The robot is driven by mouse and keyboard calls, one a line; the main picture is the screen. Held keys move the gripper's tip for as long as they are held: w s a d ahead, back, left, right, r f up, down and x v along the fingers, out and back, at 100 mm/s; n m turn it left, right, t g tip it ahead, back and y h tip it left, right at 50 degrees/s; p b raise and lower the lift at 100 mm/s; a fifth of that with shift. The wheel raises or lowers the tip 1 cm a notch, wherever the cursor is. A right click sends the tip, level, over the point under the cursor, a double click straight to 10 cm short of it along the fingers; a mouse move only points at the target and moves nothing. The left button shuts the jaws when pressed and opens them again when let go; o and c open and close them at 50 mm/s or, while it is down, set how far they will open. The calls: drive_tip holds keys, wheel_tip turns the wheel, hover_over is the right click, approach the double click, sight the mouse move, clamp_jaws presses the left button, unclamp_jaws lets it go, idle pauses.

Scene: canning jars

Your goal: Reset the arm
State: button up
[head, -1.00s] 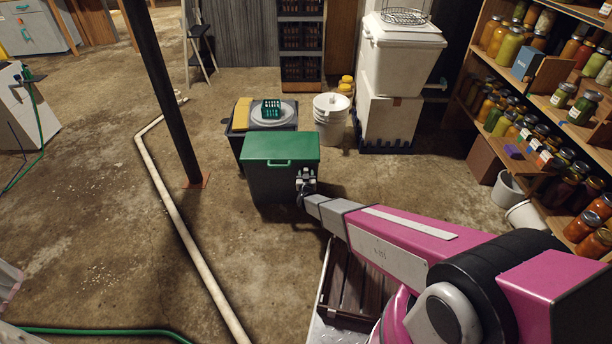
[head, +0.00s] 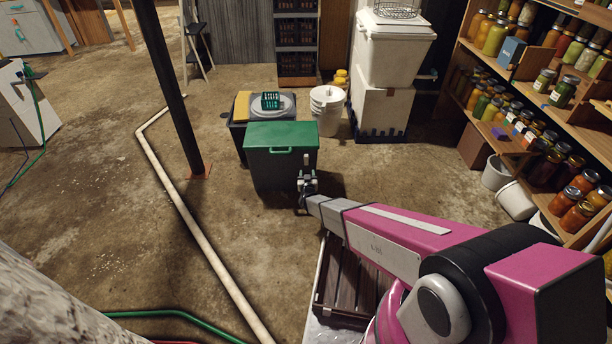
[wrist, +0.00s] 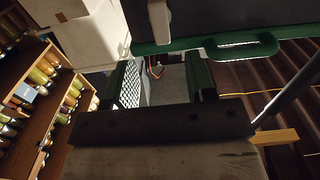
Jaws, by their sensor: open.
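My gripper (head: 307,184) is at the end of my outstretched pink and grey arm, in front of the lower right part of a dark bin (head: 272,172) with a green lid (head: 283,135). The lid is down. In the wrist view my gripper (wrist: 162,82) has its two dark fingers apart, with nothing visible held between them. The green lid edge and its handle (wrist: 243,47) show at the upper right of the wrist view. I cannot tell whether the gripper touches the bin.
Shelves of jars (head: 560,95) stand at the right, with white buckets (head: 515,200) beside them. A black post (head: 172,90) and a pale floor pipe (head: 200,235) are at left. A green hose (head: 165,316) crosses the front floor. Open floor lies between pipe and left cabinet.

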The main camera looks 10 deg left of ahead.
drive_tip(key=s+d+r+g, duration=0.2)
drive_tip(key=d+r+g, duration=0.2)
drive_tip(key=d+r, duration=0.45)
drive_tip(key=s+d+r+g, duration=0.2)
drive_tip(key=d+r+g, duration=0.35)
drive_tip(key=d, duration=0.55)
drive_tip(key=s+d+r+m+g+h, duration=0.1)
drive_tip(key=s+d+r+g+h, duration=0.1)
drive_tip(key=s+d+r+g, duration=0.2)
drive_tip(key=s+d+r+m+g+h, duration=0.1)
drive_tip(key=s+d+r+g, duration=0.3)
drive_tip(key=s+d+r, duration=0.7)
drive_tip(key=s+d+h, duration=0.1)
drive_tip(key=s+d, duration=0.4)
drive_tip(key=s, duration=0.1)
drive_tip(key=shift+s+d+m, duration=0.2)
drive_tip(key=shift+d+m, duration=0.05)
drive_tip(key=shift+m, duration=0.15)
